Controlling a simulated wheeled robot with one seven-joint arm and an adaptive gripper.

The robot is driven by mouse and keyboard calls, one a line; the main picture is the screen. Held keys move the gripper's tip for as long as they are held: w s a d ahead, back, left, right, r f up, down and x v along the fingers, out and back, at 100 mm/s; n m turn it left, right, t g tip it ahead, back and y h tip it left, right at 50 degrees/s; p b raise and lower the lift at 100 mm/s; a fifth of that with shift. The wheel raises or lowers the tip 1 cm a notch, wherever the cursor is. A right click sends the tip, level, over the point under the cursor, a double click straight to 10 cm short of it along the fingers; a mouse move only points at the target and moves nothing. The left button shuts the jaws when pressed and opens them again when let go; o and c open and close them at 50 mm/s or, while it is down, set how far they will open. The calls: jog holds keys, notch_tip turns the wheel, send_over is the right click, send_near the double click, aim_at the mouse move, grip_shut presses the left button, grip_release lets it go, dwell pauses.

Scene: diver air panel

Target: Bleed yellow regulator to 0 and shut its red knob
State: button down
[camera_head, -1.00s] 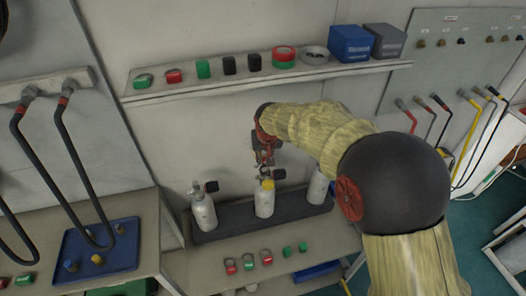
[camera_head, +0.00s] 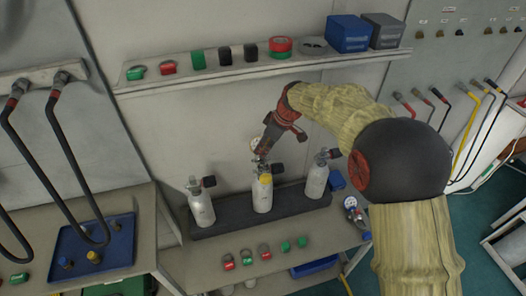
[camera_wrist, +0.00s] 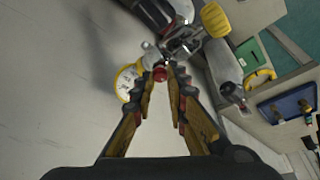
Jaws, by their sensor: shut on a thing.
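The middle white cylinder (camera_head: 262,198) has a yellow collar (camera_head: 265,179) and a metal valve on top. In the wrist view a yellow fitting (camera_wrist: 214,18) shows at the top. A yellow-rimmed round gauge (camera_wrist: 128,80) with a pale face sits left of my fingertips; its reading is too small to tell. A small red knob (camera_wrist: 160,73) on a metal fitting is at my fingertips. My gripper (camera_head: 263,152) comes down at a tilt onto the top of the middle cylinder. In the wrist view my gripper (camera_wrist: 171,72) has its tips closed together at the red knob, partly hiding the contact.
White cylinders stand left (camera_head: 201,207) and right (camera_head: 317,181) in the same dark rack (camera_head: 230,220). A shelf (camera_head: 200,83) with boxes runs above. Another gauge (camera_head: 351,205) lies to the right.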

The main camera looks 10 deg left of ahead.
jog(key=shift+w+n+g, duration=0.1)
jog(key=shift+n+g, duration=0.3)
jog(key=shift+n, duration=0.7)
jog(key=c, duration=1.7)
grip_release()
jog(key=shift+c, duration=0.2)
jog(key=shift+d+r, duration=0.1)
jog(key=shift+r, duration=0.1)
jog(key=s+d, duration=0.1)
jog(key=d, duration=1.1)
jog(key=shift+s+r, duration=0.25)
jog(key=shift+r, duration=0.05)
jog(key=shift+d, duration=0.1)
